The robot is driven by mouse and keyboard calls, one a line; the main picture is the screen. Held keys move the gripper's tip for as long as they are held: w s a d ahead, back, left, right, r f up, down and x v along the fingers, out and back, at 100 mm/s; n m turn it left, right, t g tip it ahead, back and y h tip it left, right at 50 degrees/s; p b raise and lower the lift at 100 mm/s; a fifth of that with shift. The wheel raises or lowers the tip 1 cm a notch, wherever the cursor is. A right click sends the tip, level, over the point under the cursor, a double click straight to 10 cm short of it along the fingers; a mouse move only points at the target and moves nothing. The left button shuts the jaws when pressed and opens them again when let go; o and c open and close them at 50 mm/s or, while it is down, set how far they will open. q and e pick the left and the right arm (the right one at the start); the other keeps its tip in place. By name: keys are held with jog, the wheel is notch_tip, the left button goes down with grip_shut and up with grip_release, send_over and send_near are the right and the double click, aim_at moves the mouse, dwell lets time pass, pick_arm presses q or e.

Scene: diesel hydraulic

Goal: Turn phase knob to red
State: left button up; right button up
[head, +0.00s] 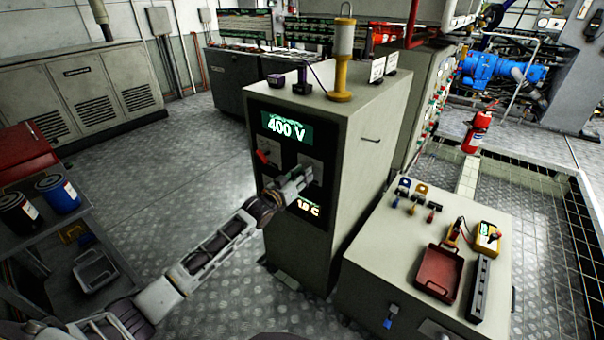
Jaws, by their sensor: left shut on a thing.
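A grey cabinet (345,150) stands in the middle, with a black control panel on its front. The panel has a lit display (287,128) reading 400 V and a lower display (308,208) that seems to read 1.9 C. A red lever (262,156) sits on a grey plate at the panel's left. My left gripper (301,180) is at the panel's right half, shut on what appears to be the phase knob. The gripper hides the knob, so its pointing direction and colour marks cannot be seen. My right gripper is not in view.
A yellow and white lamp (342,60) stands on the cabinet top. A low grey bench (385,265) at right holds a red tray (440,272) and a yellow meter (487,237). A shelf with black and blue cans (60,195) stands at left. Floor between is clear.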

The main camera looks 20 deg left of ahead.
pick_arm(q)
jog(key=shift+m+p, duration=0.3)
jog(key=shift+m, duration=0.5)
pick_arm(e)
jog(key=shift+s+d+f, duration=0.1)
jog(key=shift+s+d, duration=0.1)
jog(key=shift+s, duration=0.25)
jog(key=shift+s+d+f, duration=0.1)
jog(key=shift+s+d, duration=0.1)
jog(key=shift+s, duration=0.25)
pick_arm(q)
jog(key=o, duration=1)
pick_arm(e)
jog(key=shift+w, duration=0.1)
pick_arm(q)
jog(key=shift+v, duration=6)
